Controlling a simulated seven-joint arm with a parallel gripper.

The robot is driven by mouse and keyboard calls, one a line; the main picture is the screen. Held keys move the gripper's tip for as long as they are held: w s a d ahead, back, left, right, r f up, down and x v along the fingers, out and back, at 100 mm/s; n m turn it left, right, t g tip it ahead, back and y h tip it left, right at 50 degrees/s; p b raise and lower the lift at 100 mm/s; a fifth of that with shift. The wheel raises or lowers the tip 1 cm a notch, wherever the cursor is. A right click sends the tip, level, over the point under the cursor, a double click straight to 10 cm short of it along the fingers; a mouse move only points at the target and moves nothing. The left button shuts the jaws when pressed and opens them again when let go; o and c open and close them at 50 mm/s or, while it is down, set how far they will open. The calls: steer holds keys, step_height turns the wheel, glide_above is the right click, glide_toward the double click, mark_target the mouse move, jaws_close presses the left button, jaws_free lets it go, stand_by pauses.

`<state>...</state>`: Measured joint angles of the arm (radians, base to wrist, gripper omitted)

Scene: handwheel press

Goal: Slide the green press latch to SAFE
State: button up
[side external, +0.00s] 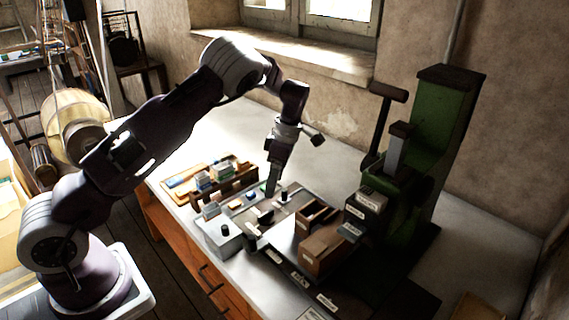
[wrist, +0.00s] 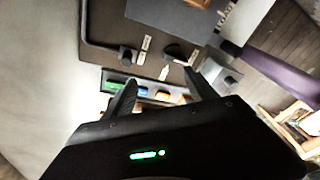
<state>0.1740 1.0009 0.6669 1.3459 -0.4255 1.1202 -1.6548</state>
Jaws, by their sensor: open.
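The green press (side external: 445,130) stands at the back right of the bench in the side view, with a dark lever and a grey ram. I cannot make out for certain which part is its latch, and no SAFE label is readable. My gripper (side external: 272,188) points down over the grey panel (side external: 232,215), left of the press. In the wrist view my gripper (wrist: 161,77) has its two dark fingers apart, with nothing seen between them. A small green piece (wrist: 114,87) shows by the left finger.
Brown wooden boxes (side external: 322,250) and dark labelled blocks (side external: 366,200) stand between the panel and the press. A wooden tray of small boxes (side external: 208,182) lies left of my gripper. Bare bench (side external: 340,160) lies behind, below the window sill.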

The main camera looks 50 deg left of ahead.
mark_target(284, 190)
steer(key=w+n, duration=0.1)
steer(key=n, duration=0.2)
steer(key=w+a+r+n+t, duration=0.1)
steer(key=w+n, duration=0.1)
steer(key=n, duration=0.2)
steer(key=w+r+n+t+h, duration=0.1)
steer(key=n, duration=0.2)
steer(key=shift+w+a+n, duration=0.2)
steer(key=shift+w+n, duration=0.1)
steer(key=shift+w+f+n, duration=0.1)
steer(key=shift+f+n, duration=0.15)
steer(key=shift+n, duration=0.05)
step_height(284, 190, down, 9)
steer(key=shift+f, duration=0.1)
jaws_close()
